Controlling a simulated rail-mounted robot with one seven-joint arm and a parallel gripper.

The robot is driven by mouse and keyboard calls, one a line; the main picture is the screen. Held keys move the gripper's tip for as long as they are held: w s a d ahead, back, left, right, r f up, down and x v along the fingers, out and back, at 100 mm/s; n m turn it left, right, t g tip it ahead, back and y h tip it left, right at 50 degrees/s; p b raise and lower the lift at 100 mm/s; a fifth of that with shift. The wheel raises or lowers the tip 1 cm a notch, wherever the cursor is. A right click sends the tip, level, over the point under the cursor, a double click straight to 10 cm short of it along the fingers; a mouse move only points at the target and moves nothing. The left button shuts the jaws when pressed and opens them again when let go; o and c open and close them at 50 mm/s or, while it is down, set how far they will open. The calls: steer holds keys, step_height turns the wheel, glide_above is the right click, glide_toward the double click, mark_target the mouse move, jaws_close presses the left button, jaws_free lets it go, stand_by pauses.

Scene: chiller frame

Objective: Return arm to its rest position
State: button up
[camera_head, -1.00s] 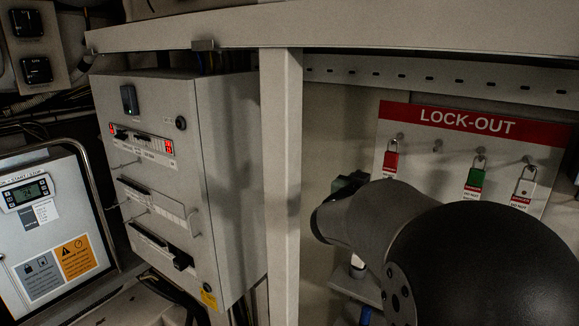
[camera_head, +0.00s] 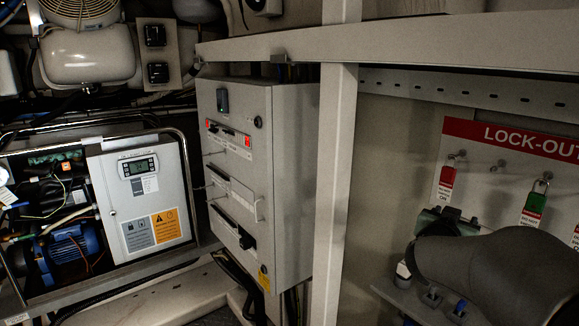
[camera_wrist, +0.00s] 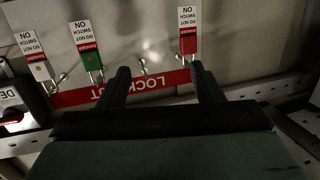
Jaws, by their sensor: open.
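My gripper (camera_wrist: 158,82) shows in the wrist view with its two dark fingers apart and nothing between them. It faces the lock-out board, which appears upside down there, with the red lock (camera_wrist: 188,45) by the right finger and the green lock (camera_wrist: 92,62) left of the left finger. In the head view my arm (camera_head: 490,275) fills the lower right, in front of the lock-out board (camera_head: 490,165). My fingers are hidden in the head view. The red lock (camera_head: 447,180) and green lock (camera_head: 534,205) hang on the board.
A grey electrical cabinet (camera_head: 290,180) stands left of a white upright post (camera_head: 335,190). A horizontal beam (camera_head: 440,48) crosses above. A small shelf (camera_head: 395,297) lies below the board near my arm. A chiller unit with a controller panel (camera_head: 145,195) is at left.

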steer(key=s+a+f+n+g+y, duration=0.25)
steer(key=a+f+y, duration=0.3)
steer(key=a, duration=0.35)
steer(key=s+a+f+n+g+y, duration=0.1)
steer(key=s+a+f+n+y, duration=0.4)
steer(key=a, duration=0.4)
steer(key=s+a+f+g, duration=0.1)
steer(key=s+f+g, duration=0.2)
steer(key=s, duration=0.4)
steer(key=s+a+f+g, duration=0.1)
steer(key=s+f+g, duration=0.2)
steer(key=s, duration=0.3)
steer(key=s+a+f+n+g, duration=0.1)
steer(key=s+f+g, duration=0.2)
steer(key=s, duration=0.4)
steer(key=shift+s+a+f, duration=0.2)
steer(key=shift+s+a, duration=0.05)
steer(key=shift+s, duration=0.1)
steer(key=shift+y, duration=0.25)
